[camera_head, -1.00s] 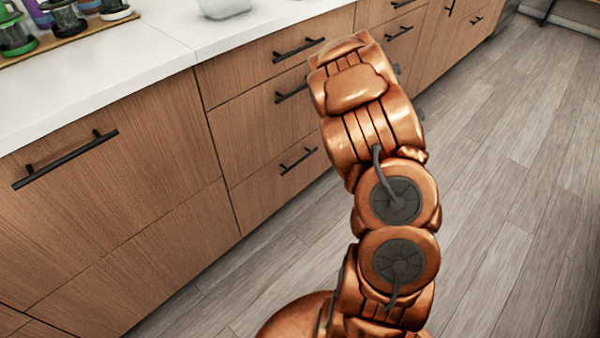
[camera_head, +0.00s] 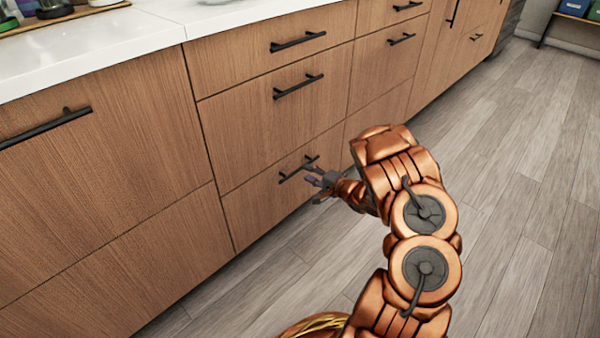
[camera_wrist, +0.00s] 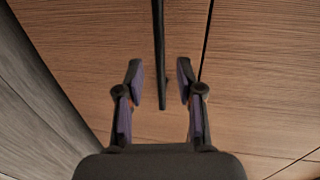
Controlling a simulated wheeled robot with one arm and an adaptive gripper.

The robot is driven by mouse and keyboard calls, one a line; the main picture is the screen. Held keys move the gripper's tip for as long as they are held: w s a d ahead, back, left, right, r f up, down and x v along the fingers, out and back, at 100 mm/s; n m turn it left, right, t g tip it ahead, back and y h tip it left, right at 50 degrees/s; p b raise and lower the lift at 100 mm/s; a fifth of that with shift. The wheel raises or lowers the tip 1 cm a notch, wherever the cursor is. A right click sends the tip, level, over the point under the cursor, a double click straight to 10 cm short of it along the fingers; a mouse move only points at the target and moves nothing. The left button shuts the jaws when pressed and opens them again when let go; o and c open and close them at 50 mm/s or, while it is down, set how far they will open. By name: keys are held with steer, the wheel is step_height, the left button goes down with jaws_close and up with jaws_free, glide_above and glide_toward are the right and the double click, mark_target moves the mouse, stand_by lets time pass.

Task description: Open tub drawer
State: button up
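My gripper (camera_head: 314,187) is at the bottom drawer (camera_head: 262,205) of the middle stack of wooden drawers in the head view. That drawer looks shut and has a black bar handle (camera_head: 299,169). In the wrist view the handle (camera_wrist: 159,50) runs down between the two fingers of my open gripper (camera_wrist: 159,80), with a gap showing on each side. I cannot tell how deep the fingers reach around it. No label shows which drawer is the tub drawer.
Above are two more shut drawers with handles (camera_head: 298,86) (camera_head: 298,41). A wide front with a handle (camera_head: 45,128) is at the left, under the white countertop (camera_head: 90,52). More cabinet fronts run to the back right. The grey plank floor (camera_head: 510,190) is clear.

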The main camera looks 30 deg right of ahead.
mark_target(301, 169)
steer(key=shift+b+x, duration=0.75)
steer(key=shift+x, duration=1.8)
jaws_close()
